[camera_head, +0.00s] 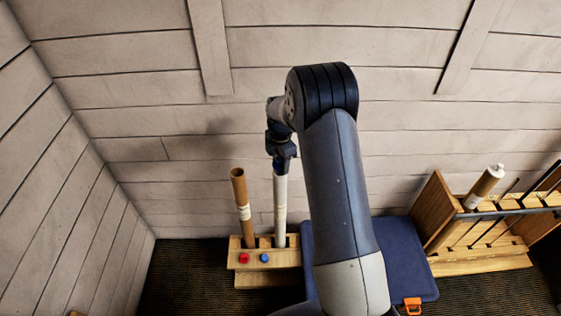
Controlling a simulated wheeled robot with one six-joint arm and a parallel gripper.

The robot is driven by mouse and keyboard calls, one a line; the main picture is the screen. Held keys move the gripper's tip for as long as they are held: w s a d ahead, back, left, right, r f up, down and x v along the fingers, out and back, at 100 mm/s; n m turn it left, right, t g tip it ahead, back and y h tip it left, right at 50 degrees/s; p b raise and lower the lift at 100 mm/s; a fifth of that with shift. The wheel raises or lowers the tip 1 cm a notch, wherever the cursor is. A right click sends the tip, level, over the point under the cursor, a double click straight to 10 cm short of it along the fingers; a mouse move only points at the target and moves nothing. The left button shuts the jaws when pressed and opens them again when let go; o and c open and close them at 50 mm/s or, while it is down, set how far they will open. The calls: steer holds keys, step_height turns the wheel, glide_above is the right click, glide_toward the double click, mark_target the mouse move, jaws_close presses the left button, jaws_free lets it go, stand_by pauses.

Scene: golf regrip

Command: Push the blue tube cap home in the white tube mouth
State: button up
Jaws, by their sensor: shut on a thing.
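My gripper (281,168) points down right at the tube's mouth. It is shut on the blue tube cap (279,163), of which only a little dark blue shows between the dark fingers. The mouth is hidden by the gripper, so I cannot tell how deep the cap sits in it.
A brown tube (239,190) with an open top stands close on the left in the same stand. The stand's front has a red mark (244,258) and a blue mark (264,258). A dark blue case (395,262) lies to the right, before a wooden club rack (437,210). A plank wall (130,110) rises behind.

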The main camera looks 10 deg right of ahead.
mark_target(280, 168)
steer(key=shift+f+b, duration=1.35)
steer(key=shift+f, duration=0.2)
steer(key=o, duration=0.8)
steer(key=shift+o, duration=0.2)
step_height(280, 168, up, 11)
steer(key=shift+f+b, duration=0.1)
steer(key=shift+b, duration=0.35)
steer(key=shift+f, duration=0.1)
step_height(280, 168, down, 10)
steer(key=shift+f+p, duration=0.2)
steer(key=shift+p, duration=0.35)
steer(key=shift+r, duration=0.3)
